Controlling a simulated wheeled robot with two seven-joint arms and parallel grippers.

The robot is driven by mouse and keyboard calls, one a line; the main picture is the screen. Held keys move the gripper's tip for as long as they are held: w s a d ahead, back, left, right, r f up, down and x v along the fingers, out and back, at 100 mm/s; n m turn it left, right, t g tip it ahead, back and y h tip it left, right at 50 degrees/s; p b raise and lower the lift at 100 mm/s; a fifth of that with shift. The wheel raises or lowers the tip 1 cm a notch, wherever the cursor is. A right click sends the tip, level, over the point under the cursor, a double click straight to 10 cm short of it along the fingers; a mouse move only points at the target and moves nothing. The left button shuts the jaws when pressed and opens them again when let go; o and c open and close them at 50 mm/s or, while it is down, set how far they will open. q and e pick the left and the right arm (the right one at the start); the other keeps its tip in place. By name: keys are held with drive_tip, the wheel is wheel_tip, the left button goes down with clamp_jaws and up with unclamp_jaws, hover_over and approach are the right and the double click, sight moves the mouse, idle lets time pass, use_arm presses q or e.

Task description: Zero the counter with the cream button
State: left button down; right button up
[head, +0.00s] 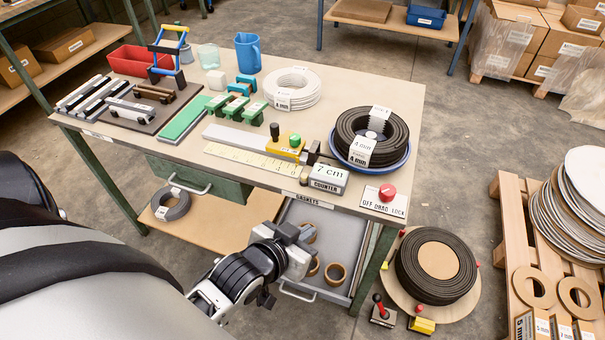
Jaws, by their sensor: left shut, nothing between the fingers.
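The counter (326,177) is a small grey box on the front edge of the workbench. Its display reads 7 cm and its front label says COUNTER. I cannot make out a cream button on it at this size. My left gripper (305,238) is shut and empty. It is in front of the bench, below the counter and apart from it, over the open gaskets drawer (338,262). My right gripper is not in view.
A yellow fixture (286,152) with black and green knobs and a ruler (245,158) lie left of the counter. A black coil (372,133) in a blue dish stands behind it. A red knob (387,192) on the drag lock plate is to the right.

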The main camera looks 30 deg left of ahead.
use_arm(q)
drive_tip(key=w+a+r+n+t+y, duration=0.1)
drive_tip(key=w+a+r+n+y, duration=0.2)
drive_tip(key=a+r, duration=0.4)
drive_tip(key=shift+w+a+r+n+y, duration=0.2)
drive_tip(key=shift+r+n+y, duration=0.1)
drive_tip(key=shift+r, duration=0.45)
hover_over(305, 178)
drive_tip(key=f, duration=0.4)
drive_tip(key=shift+s+a, duration=0.35)
drive_tip(key=f, duration=0.2)
drive_tip(key=shift+s+d+f, duration=0.2)
drive_tip(key=shift+s+f, duration=0.15)
drive_tip(key=shift+s+d+f, duration=0.1)
drive_tip(key=shift+f, duration=0.5)
